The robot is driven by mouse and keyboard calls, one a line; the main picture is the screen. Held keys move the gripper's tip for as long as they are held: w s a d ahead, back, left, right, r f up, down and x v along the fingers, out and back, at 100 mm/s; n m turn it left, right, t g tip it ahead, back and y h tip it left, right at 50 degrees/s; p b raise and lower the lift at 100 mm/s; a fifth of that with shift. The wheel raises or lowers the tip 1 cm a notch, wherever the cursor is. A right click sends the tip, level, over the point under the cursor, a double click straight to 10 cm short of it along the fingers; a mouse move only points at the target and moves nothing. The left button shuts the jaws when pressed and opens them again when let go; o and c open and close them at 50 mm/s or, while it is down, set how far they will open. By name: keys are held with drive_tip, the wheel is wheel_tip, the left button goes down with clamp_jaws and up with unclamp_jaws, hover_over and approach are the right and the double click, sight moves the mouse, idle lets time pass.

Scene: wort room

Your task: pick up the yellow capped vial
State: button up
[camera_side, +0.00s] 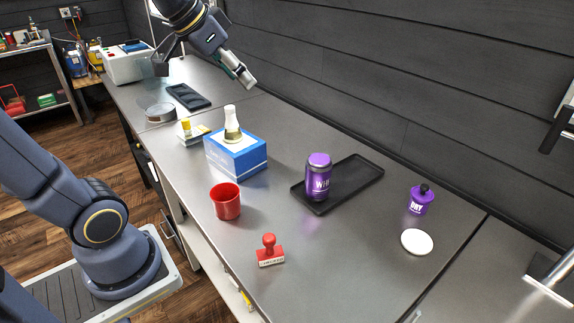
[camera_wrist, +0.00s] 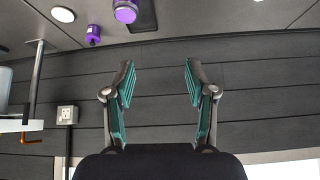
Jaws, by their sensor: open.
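A small vial with a yellow cap (camera_side: 186,126) stands upright in the side view, left of the blue box, at a low pale block or rack. Whether it stands in or behind this block is hard to tell. My gripper (camera_side: 204,72) is open and empty, high above the far part of the bench and well above the vial. In the wrist view my gripper (camera_wrist: 160,70) has its two green-padded fingers spread apart, with only the dark wall between them. The vial does not show in the wrist view.
A round metal dish (camera_side: 160,112) and dark tray (camera_side: 188,96) lie behind. A red cup (camera_side: 226,201), red stamp (camera_side: 270,252) and purple jar (camera_side: 318,178) stand nearer.

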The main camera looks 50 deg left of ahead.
drive_tip(key=w+a+f+n+y, duration=0.2)
drive_tip(key=w+a+n, duration=0.1)
drive_tip(key=a, duration=1.2)
drive_tip(key=n+g, duration=0.3)
drive_tip(key=n, duration=0.2)
hover_over(188, 126)
drive_tip(key=s+d, duration=0.2)
drive_tip(key=s, duration=0.3)
wheel_tip(188, 126, down, 10)
drive_tip(key=shift+y, duration=0.3)
drive_tip(key=x, duration=1.1)
drive_tip(key=shift+s+a, duration=0.2)
drive_tip(key=shift+a, duration=0.05)
drive_tip(key=x, duration=0.5)
drive_tip(key=shift+w+f, duration=0.3)
clamp_jaws()
